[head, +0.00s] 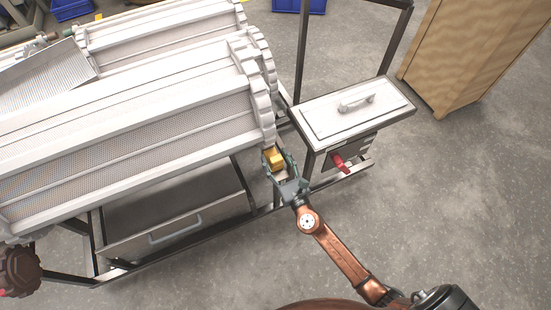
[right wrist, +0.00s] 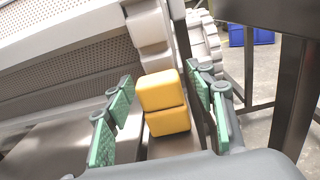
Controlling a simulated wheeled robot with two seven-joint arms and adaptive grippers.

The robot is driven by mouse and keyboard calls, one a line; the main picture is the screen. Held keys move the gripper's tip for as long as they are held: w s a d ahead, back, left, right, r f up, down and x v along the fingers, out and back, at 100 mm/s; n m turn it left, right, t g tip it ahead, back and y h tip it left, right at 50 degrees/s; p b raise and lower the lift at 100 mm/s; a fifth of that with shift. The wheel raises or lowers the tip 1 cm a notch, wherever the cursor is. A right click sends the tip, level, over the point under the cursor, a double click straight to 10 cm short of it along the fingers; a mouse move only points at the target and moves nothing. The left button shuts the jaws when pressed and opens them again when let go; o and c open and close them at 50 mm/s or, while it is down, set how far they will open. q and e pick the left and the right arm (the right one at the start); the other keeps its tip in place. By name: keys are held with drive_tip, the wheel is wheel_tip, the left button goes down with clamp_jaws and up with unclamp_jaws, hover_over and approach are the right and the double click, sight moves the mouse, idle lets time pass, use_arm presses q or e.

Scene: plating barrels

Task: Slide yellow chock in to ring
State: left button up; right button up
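The yellow chock (head: 274,159) sits low by the right end of the front white barrel, just under its toothed ring (head: 267,100). In the right wrist view the chock (right wrist: 163,103) looks like two rounded yellow blocks, one above the other, below the pale ring (right wrist: 152,40). My right gripper (head: 276,163) reaches in from the front. Its green-padded fingers (right wrist: 165,112) stand open on both sides of the chock, with a visible gap on the left side and a smaller one on the right. What supports the chock is partly hidden. My left gripper is not in view.
A lidded metal box (head: 350,110) on a dark frame stands right of the barrel, with a red handle (head: 341,162) below. A drawer-like tray (head: 175,222) lies under the barrel. Dark frame posts (right wrist: 295,90) rise close right of my gripper. Floor is clear at lower right.

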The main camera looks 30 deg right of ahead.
drive_tip(key=shift+s, duration=0.15)
drive_tip(key=shift+s, duration=0.35)
drive_tip(key=s, duration=1.1)
drive_tip(key=shift+a, duration=0.25)
